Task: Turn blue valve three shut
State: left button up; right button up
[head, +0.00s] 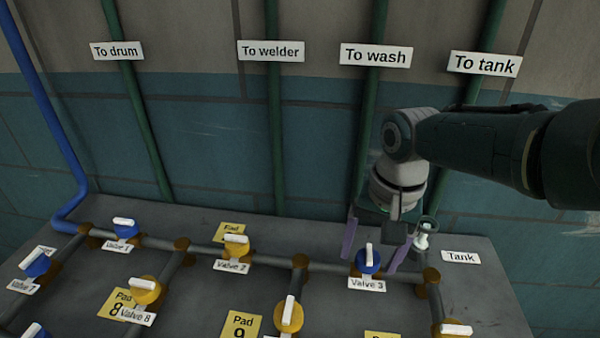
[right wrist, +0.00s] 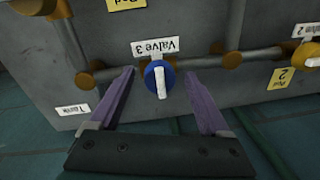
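Blue valve three (head: 367,268) sits on the pipe above its "Valve 3" label (head: 367,284). Its white handle stands across the pipe line. It also shows in the right wrist view as a blue disc (right wrist: 152,78) with the white handle lengthwise between my fingers. My right gripper (head: 369,262) is open, its purple fingers on either side of the valve; in the right wrist view the gripper (right wrist: 158,73) has a gap between each finger and the handle. My left gripper is not in view.
Blue valve 1 (head: 126,231) and yellow valve 2 (head: 236,248) lie to the left on the same pipe. A brown pipe joint (head: 431,276) and the "Tank" label (head: 461,257) are close on the right. Green pipes (head: 270,130) rise along the wall behind.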

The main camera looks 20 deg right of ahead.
aim_at(374, 259)
notch_tip(374, 259, up, 10)
jog(key=p, duration=0.7)
jog(key=shift+s+d, duration=0.3)
jog(key=shift+f, duration=0.1)
